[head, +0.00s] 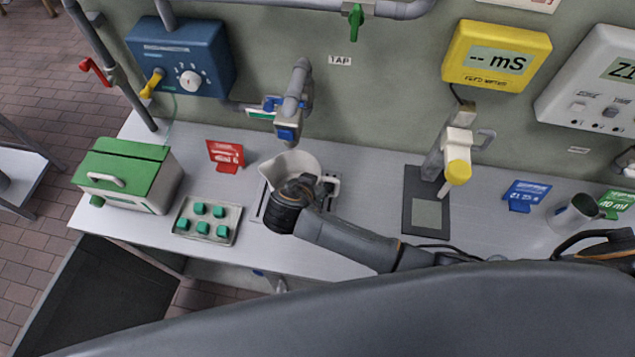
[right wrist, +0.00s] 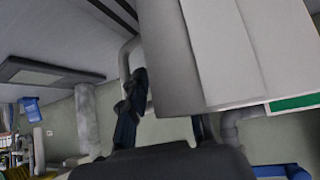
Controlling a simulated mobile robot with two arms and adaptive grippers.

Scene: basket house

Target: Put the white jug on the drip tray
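The white jug (head: 293,165) is upright under the tap (head: 294,100) in the head view, over the drip tray (head: 262,207). My gripper hides much of both, so I cannot tell whether the jug touches the tray. My right gripper (head: 300,187) is right in front of the jug. In the right wrist view the jug (right wrist: 225,50) looms close and upside down. One dark finger of my right gripper (right wrist: 168,118) overlaps the jug's handle; the other is partly hidden behind the rim. I cannot tell whether they grip.
A metal beaker (head: 575,213) stands far right.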

